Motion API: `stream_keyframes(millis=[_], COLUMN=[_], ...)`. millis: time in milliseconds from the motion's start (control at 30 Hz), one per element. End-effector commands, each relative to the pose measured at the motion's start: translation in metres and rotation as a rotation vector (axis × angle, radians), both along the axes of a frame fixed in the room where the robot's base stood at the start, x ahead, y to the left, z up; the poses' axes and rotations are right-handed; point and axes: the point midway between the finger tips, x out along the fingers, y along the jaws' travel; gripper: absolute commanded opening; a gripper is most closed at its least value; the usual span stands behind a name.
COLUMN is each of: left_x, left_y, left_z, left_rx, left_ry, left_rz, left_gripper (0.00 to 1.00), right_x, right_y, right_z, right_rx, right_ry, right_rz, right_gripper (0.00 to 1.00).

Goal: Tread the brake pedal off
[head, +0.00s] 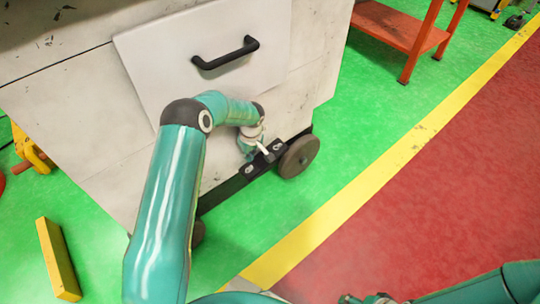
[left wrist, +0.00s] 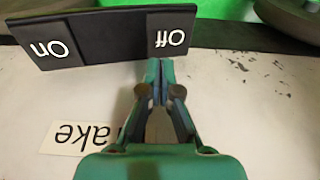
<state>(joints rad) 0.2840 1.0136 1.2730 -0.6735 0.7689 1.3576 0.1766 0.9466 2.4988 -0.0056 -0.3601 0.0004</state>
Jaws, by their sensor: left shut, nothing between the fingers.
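The black brake pedal (head: 250,170) sits low on the pale cabinet, by a wheel. In the left wrist view the pedal (left wrist: 110,38) appears upside down, with "On" on its left part and "Off" on its right part. My left gripper (head: 262,150) is shut and empty at the pedal. In the left wrist view its fingertips (left wrist: 160,66) are together at the edge of the "Off" part; I cannot tell whether they touch it. A white label reading "ake" (left wrist: 75,138) is partly hidden by the gripper. My right gripper (head: 375,299) is only partly visible at the bottom edge.
The cabinet (head: 85,105) has a drawer with a black handle (head: 225,53) above my left arm. A dark wheel (head: 299,156) is close right of the pedal. An orange-red rack (head: 405,30) stands at the back right. The green floor right of the wheel is clear.

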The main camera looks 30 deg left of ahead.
Motion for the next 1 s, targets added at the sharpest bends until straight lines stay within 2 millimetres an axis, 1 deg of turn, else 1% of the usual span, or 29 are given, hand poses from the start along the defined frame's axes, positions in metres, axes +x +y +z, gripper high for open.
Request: stream_keyframes(millis=[33, 100, 500, 600, 1000], left_x=[0.0, 0.0, 0.0, 0.0, 0.0], left_y=[0.0, 0.0, 0.0, 0.0, 0.0], left_z=[0.006, 0.012, 0.042, 0.045, 0.044], left_rx=[0.0, 0.0, 0.001, 0.001, 0.0], left_ry=[0.0, -0.001, 0.0, 0.0, 0.0], left_rz=[-0.001, -0.001, -0.001, 0.0, 0.0], left_gripper=[0.0, 0.0, 0.0, 0.0, 0.0], right_x=[0.0, 0.0, 0.0, 0.0, 0.0], right_y=[0.0, 0.0, 0.0, 0.0, 0.0], right_z=[0.003, 0.006, 0.017, 0.018, 0.017], right_rx=[0.0, 0.0, 0.0, 0.0, 0.0], right_ry=[0.0, 0.0, 0.0, 0.0, 0.0], right_rz=[0.0, 0.0, 0.0, 0.0, 0.0], right_gripper=[0.66, 0.66, 0.66, 0.66, 0.66])
